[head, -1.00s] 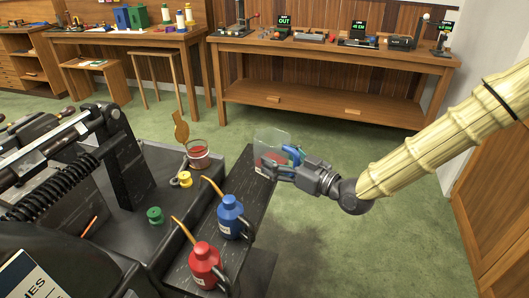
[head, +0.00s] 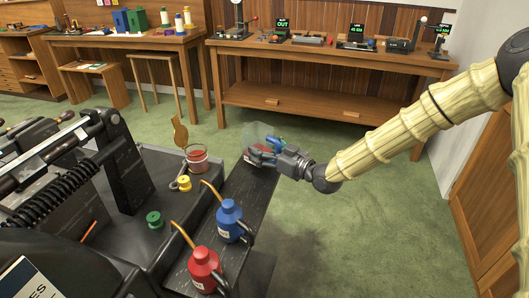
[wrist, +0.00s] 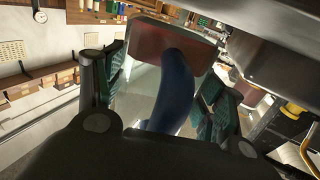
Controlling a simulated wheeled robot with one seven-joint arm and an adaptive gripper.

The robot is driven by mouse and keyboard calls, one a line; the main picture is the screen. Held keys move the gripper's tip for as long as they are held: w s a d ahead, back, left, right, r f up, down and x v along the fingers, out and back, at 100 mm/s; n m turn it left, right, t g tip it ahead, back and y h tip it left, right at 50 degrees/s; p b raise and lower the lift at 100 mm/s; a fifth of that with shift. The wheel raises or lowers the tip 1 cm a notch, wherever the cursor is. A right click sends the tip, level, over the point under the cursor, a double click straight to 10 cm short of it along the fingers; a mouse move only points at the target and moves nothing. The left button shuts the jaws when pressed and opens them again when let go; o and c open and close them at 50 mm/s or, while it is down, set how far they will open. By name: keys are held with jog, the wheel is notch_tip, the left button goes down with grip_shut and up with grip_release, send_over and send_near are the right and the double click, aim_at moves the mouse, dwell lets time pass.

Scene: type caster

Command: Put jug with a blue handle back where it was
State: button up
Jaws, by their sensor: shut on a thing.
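The jug is clear, with reddish liquid low inside and a blue handle. In the head view the jug (head: 256,132) is at the far end of the narrow dark shelf (head: 243,187); I cannot tell whether it touches the shelf. My gripper (head: 262,153) is shut on the blue handle from the right. In the wrist view the blue handle (wrist: 172,95) runs between my gripper's two fingers (wrist: 160,100), with the jug's red-tinted end (wrist: 160,45) beyond. The fingers partly hide the jug in the head view.
A blue oil can (head: 229,220) and a red oil can (head: 204,268) stand on the same shelf, nearer. A round tub of red stuff (head: 197,160), a yellow spool (head: 184,184) and a green spool (head: 154,219) sit on the dark machine bed to the left. Green floor lies open right.

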jog(key=shift+f, duration=0.7)
jog(key=shift+f, duration=0.15)
jog(key=o, duration=1.2)
jog(key=shift+o, duration=0.2)
jog(key=v, duration=1.2)
